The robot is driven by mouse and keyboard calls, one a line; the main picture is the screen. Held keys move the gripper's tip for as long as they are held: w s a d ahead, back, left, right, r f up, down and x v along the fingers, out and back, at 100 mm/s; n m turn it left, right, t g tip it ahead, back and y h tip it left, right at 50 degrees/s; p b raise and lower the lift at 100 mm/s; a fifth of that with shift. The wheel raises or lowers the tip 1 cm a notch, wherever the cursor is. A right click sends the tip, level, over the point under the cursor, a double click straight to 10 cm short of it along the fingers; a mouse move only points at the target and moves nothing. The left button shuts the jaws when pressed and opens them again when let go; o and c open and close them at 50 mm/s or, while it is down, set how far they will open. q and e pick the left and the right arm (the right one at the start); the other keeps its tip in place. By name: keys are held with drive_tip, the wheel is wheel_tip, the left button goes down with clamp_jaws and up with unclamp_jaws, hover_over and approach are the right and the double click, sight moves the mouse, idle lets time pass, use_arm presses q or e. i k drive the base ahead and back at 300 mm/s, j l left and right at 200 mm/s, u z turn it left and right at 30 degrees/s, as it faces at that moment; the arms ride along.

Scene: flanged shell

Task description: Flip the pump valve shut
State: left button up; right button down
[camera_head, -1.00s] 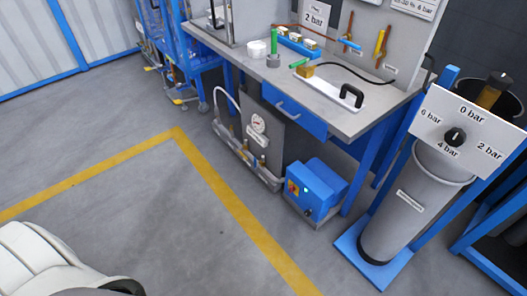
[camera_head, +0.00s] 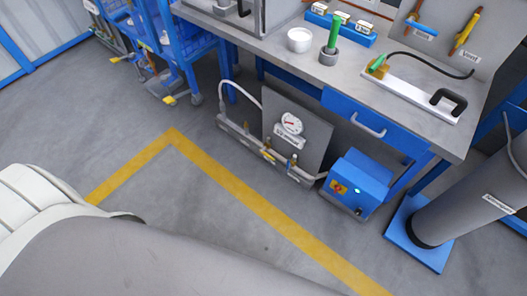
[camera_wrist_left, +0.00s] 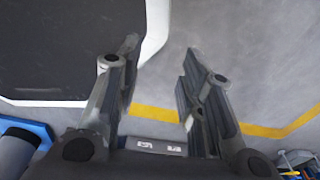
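The grey gauge panel (camera_head: 298,125) stands under the workbench, with a round white dial gauge (camera_head: 291,124) and a small label on it. Small brass-coloured fittings (camera_head: 268,155) sit on the low rail at its foot; which one is the pump valve, and how its handle stands, I cannot tell. A blue box (camera_head: 357,185) with a yellow and red switch plate stands to the right of the panel. My left gripper (camera_wrist_left: 163,60) shows in the left wrist view with its fingers apart and nothing between them. My right gripper is not in view.
The workbench (camera_head: 440,125) has a blue drawer and carries a white pot, a green-handled tool and a black-handled plate. A grey cylinder (camera_head: 470,200) stands on a blue base at right. A blue cart (camera_head: 180,50) stands at left. The floor inside the yellow line (camera_head: 225,190) is clear.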

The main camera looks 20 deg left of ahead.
sight(288, 166)
drive_tip(key=i+j, duration=0.1)
drive_tip(key=j, duration=0.95)
drive_tip(key=i+j, duration=0.15)
drive_tip(key=j, duration=0.9)
drive_tip(key=i, duration=0.05)
